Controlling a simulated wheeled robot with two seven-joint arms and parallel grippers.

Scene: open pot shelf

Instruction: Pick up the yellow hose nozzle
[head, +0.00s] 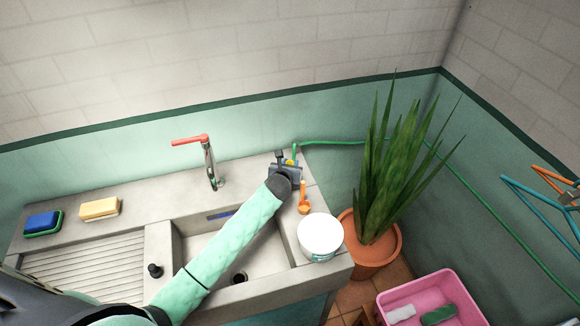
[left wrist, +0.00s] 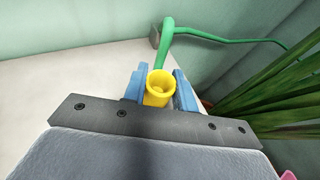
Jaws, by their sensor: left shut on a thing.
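The yellow hose nozzle (left wrist: 158,88) sits between the two blue fingers of my left gripper (left wrist: 160,92) in the left wrist view, its round open end facing the camera. A green hose (left wrist: 165,42) shows just behind it. In the head view the left gripper (head: 287,165) is at the back right of the sink counter, and only a little yellow of the nozzle (head: 290,162) shows beside it. The left gripper is shut on the nozzle. I cannot tell whether the nozzle touches the counter. My right gripper is not in view.
An orange scoop-like tool (head: 303,203) and a white tub (head: 320,237) stand near the gripper on the counter (head: 140,205). A red-handled tap (head: 208,160) rises left of it. A potted plant (head: 370,245) stands to the right, with a pink bin (head: 450,285) on the floor.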

